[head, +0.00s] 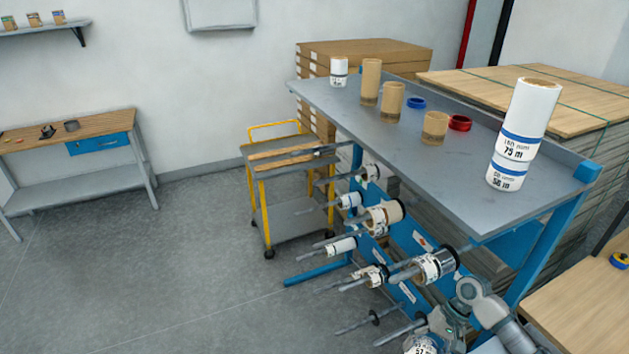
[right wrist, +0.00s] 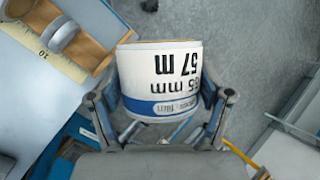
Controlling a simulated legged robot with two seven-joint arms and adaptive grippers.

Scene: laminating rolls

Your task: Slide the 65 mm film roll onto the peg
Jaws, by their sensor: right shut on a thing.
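The 65 mm film roll (right wrist: 160,75) is white with a blue band, and its label reads 65 mm and 57 m upside down in the right wrist view. My right gripper (right wrist: 163,103) is shut on it, with one finger on each side. In the head view the roll (head: 424,345) is at the bottom edge, partly cut off, below my right gripper (head: 438,329). Bare pegs (head: 357,326) and (head: 400,334) stick out low on the blue rack, left of the roll. Which peg is meant cannot be told. My left gripper is not in view.
Other pegs carry rolls, such as a white roll (head: 436,265) just above my right gripper. The grey rack top (head: 450,190) holds tall white rolls (head: 527,115), brown cores (head: 392,100) and coloured rings. A yellow cart (head: 262,205) stands behind. The floor at left is clear.

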